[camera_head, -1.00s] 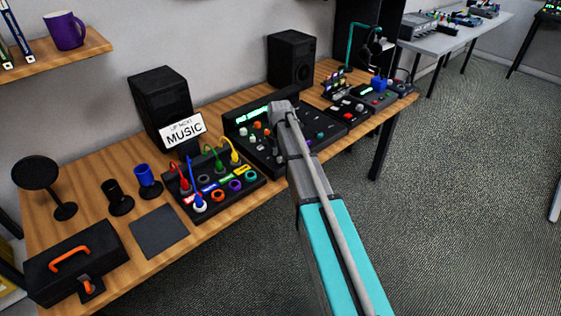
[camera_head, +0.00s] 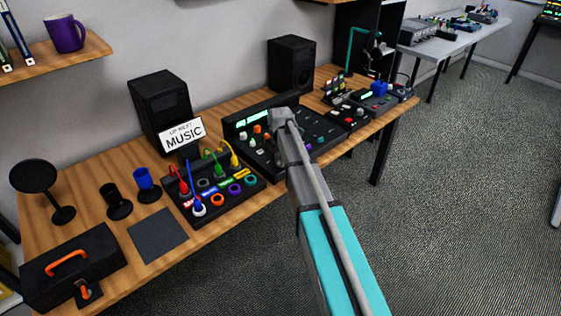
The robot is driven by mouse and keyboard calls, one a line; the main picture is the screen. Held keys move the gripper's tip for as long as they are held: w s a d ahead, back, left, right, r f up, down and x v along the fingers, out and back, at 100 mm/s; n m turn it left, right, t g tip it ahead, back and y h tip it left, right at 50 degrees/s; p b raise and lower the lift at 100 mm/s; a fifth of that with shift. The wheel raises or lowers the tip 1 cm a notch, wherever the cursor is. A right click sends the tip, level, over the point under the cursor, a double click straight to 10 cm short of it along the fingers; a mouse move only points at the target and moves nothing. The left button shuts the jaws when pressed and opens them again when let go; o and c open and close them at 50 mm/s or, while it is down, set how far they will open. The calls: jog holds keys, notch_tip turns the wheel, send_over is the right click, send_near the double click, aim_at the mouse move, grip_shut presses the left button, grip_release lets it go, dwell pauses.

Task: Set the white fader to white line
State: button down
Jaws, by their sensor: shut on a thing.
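A black mixing console (camera_head: 262,160) with a green lit display and several coloured knobs and caps stands on the wooden desk. My gripper (camera_head: 284,116) reaches over the console's back half, just right of the display. It is shut on a small control there, which the gripper and arm hide. I cannot make out the white fader or the white line as such. Small white caps (camera_head: 250,140) show on the console left of the gripper.
A cable patch box (camera_head: 233,202) with coloured plugs stands left of my arm. A "MUSIC" sign (camera_head: 183,134) and two black speakers (camera_head: 291,64) stand behind. Small devices (camera_head: 348,117) stand to the right. Open floor lies in front of the desk.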

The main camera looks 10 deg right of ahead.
aim_at(273, 160)
jog(key=shift+w+a, duration=0.4)
jog(key=shift+w, duration=0.3)
jog(key=shift+w+a, duration=0.4)
jog(key=shift+w, duration=0.25)
jog(key=shift+w+a, duration=0.4)
jog(key=shift+w, duration=0.3)
jog(key=c, duration=0.6)
grip_release()
jog(key=shift+s+d, duration=0.15)
jog(key=shift+s, duration=0.05)
